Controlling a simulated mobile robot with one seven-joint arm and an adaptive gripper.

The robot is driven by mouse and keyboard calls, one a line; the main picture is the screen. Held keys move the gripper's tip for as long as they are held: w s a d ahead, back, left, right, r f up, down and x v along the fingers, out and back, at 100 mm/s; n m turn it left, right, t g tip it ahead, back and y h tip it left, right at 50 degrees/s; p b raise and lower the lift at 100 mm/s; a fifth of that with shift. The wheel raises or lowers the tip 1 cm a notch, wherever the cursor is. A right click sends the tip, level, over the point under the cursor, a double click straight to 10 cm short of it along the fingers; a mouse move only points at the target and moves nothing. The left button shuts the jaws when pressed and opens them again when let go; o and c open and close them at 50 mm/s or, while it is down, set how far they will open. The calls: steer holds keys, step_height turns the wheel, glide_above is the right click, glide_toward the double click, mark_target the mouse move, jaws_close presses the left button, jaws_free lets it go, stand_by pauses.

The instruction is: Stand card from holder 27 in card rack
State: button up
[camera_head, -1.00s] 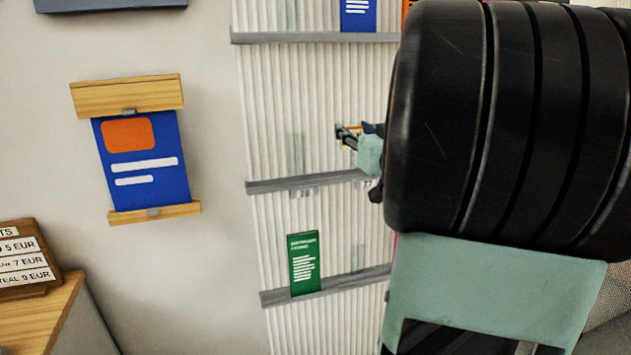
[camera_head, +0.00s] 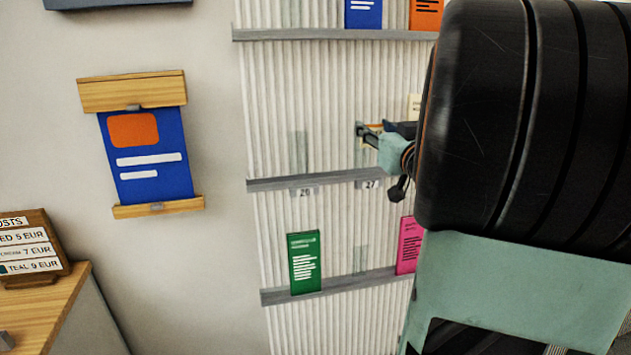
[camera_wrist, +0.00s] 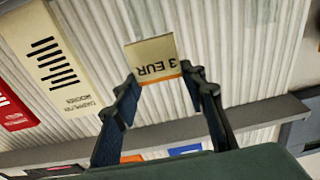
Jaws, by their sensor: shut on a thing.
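My gripper (camera_head: 364,132) is at the ribbed wall, just above the shelf label 27 (camera_head: 371,184). In the wrist view its two dark fingers (camera_wrist: 163,82) are shut on a small cream card (camera_wrist: 152,56) reading "3 EUR", with an orange edge at the finger side. I cannot make out a card rack in these frames.
Grey ledges (camera_head: 345,179) cross the wall. A green card (camera_head: 304,262) and a pink card (camera_head: 409,245) stand on the lower ledge. A cream card (camera_wrist: 52,62) stands beside my gripper. A wooden price board (camera_head: 33,246) stands on a counter (camera_head: 62,303) at left. My arm hides the right side.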

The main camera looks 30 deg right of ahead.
step_height(320, 180, down, 10)
steer(key=shift+r+b, duration=0.2)
steer(key=shift+b, duration=0.1)
steer(key=o, duration=0.8)
steer(key=b+v, duration=0.1)
steer(key=v, duration=1)
steer(key=shift+d+b, duration=0.3)
